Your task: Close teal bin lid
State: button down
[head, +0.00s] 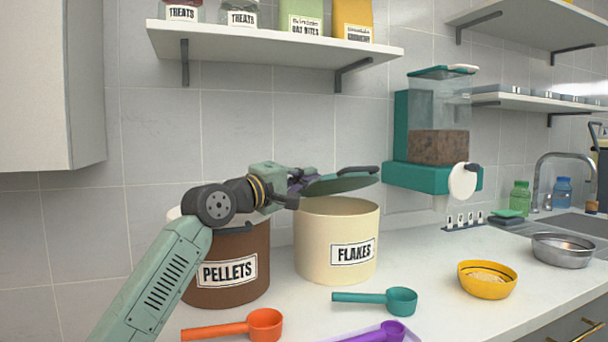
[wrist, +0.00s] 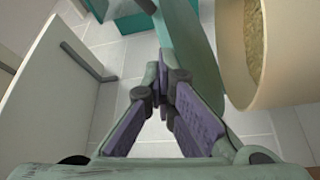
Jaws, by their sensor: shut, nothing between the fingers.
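The cream bin (head: 312,250) labelled FLAKES stands on the counter with its top open. Its teal lid (head: 338,186) is raised and tilted above the rim, with a dark handle (head: 362,170) on its upper side. My gripper (head: 297,184) is shut and empty at the lid's left edge, above the bin's left rim. In the wrist view, the shut fingertips (wrist: 160,76) are close beside the teal lid (wrist: 190,45), seen nearly edge-on. I cannot tell whether they touch it. The cream bin (wrist: 285,88) is at the right there, with its contents partly visible.
The brown PELLETS bin (head: 208,288) stands left, behind my arm. Orange (head: 262,325), teal (head: 400,300) and purple (head: 392,331) scoops lie in front. A teal dispenser (head: 432,178) hangs on the wall right of the lid. A yellow bowl (head: 487,285) is farther right. A shelf (head: 280,47) is above.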

jog(key=shift+s+d+f+b, duration=0.1)
jog(key=shift+s+f+b, duration=0.1)
jog(key=shift+f, duration=0.2)
jog(key=shift+s+d+f+b, duration=0.1)
jog(key=shift+f+b, duration=0.1)
jog(key=shift+f, duration=0.15)
